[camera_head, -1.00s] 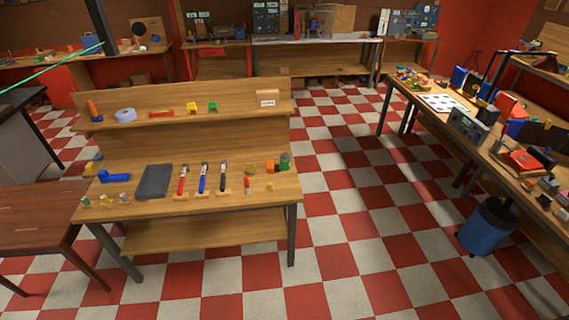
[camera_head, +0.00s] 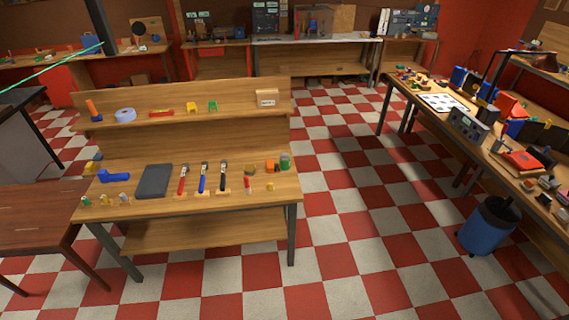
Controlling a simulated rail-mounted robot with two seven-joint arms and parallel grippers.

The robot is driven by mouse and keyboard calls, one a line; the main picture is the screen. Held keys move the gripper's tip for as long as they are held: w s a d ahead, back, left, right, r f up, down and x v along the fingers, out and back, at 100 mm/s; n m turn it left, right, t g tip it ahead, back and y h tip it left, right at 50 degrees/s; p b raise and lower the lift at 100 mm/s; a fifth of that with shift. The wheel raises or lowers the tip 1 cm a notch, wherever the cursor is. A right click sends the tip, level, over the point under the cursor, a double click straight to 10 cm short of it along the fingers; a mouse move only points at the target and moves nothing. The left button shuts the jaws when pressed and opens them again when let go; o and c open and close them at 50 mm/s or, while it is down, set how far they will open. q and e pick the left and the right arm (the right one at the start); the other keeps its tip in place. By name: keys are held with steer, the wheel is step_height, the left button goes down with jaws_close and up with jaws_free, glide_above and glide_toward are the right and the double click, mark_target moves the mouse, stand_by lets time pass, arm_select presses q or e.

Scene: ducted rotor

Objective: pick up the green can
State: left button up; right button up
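A small green can (camera_head: 285,161) stands upright at the right end of the wooden workbench (camera_head: 245,206), close to its back panel. An orange object (camera_head: 270,165) sits just left of it. Neither of my grippers shows in the head view, so nothing is seen near the can.
On the bench lie a dark grey tray (camera_head: 155,181), red, blue and black-handled tools (camera_head: 202,180) and a blue tool (camera_head: 114,177). A shelf above holds a tape roll (camera_head: 125,115) and a small box (camera_head: 267,97). Checkered floor (camera_head: 350,220) is open right of the bench; a blue bin (camera_head: 488,225) stands farther right.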

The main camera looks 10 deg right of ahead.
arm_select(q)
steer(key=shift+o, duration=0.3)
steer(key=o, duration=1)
